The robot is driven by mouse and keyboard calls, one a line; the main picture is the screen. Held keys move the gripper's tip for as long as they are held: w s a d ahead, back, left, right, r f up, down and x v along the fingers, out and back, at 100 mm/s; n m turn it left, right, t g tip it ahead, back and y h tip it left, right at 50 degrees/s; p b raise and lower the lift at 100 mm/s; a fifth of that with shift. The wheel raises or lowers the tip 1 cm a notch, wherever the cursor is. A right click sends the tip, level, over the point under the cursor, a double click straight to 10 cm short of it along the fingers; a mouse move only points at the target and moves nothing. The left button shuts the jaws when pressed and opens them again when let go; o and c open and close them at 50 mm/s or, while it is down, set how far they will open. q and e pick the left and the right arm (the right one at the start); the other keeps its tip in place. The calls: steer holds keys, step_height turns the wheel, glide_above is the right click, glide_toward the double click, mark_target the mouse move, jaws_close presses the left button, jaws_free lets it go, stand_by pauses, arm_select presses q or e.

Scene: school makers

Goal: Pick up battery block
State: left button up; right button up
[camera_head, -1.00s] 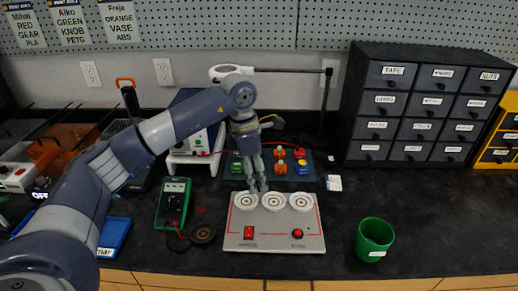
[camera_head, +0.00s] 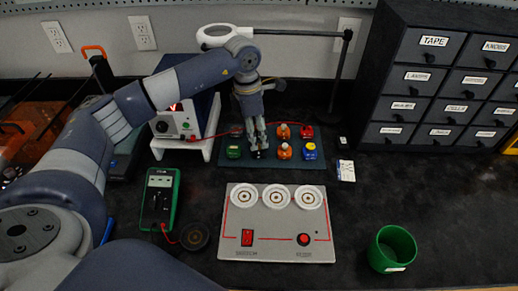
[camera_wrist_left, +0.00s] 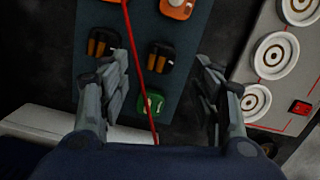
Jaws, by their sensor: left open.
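A dark mat (camera_head: 272,170) holds several small coloured blocks. In the left wrist view, two black blocks each carry two copper-coloured cells and look like battery blocks: one (camera_wrist_left: 160,56) lies ahead between the fingers, the other (camera_wrist_left: 102,43) beyond the left finger. My left gripper (camera_head: 256,142) points down over the mat; in the wrist view its fingers (camera_wrist_left: 165,82) are spread wide with nothing between them. In the head view the fingers largely hide the black block below them. A green block (camera_head: 234,152) lies just left of the fingers. My right gripper is not in view.
Orange blocks (camera_head: 284,151), a red block (camera_head: 306,131) and a blue-yellow block (camera_head: 310,151) stand right of the gripper. A red lead (camera_wrist_left: 136,60) crosses the mat. In front are a grey panel (camera_head: 275,245), a multimeter (camera_head: 158,200) and a green cup (camera_head: 391,249).

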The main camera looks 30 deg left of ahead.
mark_target(259, 147)
arm_select(q)
steer(key=f+p, duration=0.1)
steer(key=f, duration=0.3)
steer(key=shift+d+f, duration=0.2)
steer(key=shift+f, duration=0.3)
steer(key=shift+w+f, duration=0.1)
steer(key=shift+c, duration=0.3)
steer(key=c, duration=0.9)
steer(key=shift+c, duration=0.9)
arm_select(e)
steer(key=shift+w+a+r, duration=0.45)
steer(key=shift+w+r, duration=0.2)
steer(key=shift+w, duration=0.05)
